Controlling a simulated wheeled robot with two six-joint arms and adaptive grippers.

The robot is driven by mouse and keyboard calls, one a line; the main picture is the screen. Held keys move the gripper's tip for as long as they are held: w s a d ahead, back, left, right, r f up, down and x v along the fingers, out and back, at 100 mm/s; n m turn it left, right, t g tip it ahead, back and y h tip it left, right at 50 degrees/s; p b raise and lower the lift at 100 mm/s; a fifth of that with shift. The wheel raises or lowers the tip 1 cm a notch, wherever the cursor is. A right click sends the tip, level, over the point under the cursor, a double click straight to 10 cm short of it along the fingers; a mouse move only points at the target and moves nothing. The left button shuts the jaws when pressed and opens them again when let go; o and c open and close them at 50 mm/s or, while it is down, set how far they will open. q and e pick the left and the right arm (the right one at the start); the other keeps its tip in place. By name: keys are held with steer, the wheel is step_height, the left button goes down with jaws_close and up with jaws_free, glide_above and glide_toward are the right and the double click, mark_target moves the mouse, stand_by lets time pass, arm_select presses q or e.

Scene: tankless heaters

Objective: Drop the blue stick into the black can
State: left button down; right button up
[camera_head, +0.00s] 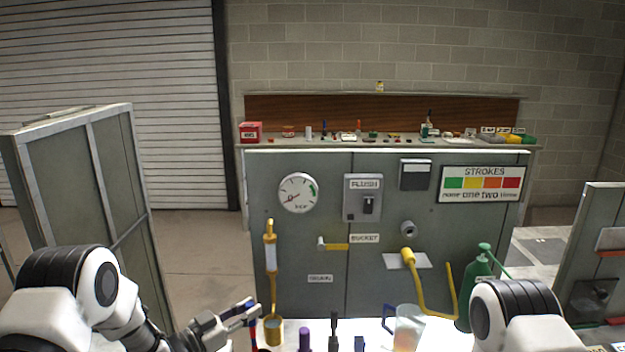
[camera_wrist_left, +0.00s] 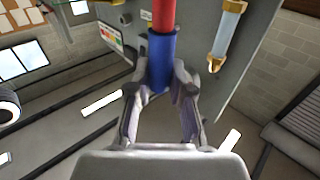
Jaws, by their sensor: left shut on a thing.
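My left gripper (camera_head: 244,312) is at the lower centre-left of the head view, in front of the grey panel and just left of the brass cup. In the left wrist view my left gripper (camera_wrist_left: 160,88) is shut on the blue stick (camera_wrist_left: 160,62), and a red part (camera_wrist_left: 163,15) extends beyond the blue. The stick is mostly hidden by the fingers in the head view. A dark upright object (camera_head: 334,328) stands on the white surface to the right; I cannot tell whether it is the black can. My right gripper is out of view.
A purple object (camera_head: 304,339), a clear jug (camera_head: 408,328) and a green bottle (camera_head: 477,288) stand farther right. A yellow pipe (camera_head: 412,268) juts from the panel.

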mark_target(249, 325)
arm_select(q)
step_height(249, 325, down, 4)
steer(key=shift+w+f+b, duration=0.15)
steer(key=shift+b, duration=0.75)
steer(key=shift+w+a+f, duration=0.1)
steer(key=shift+w+f, duration=0.1)
steer(key=shift+f, duration=0.1)
steer(key=shift+s+r, duration=0.15)
steer(key=shift+r, duration=0.05)
steer(key=c, duration=1)
jaws_free()
steer(key=shift+s+r, duration=0.1)
steer(key=shift+s, duration=0.05)
steer(key=v, duration=0.7)
steer(key=shift+a, duration=0.15)
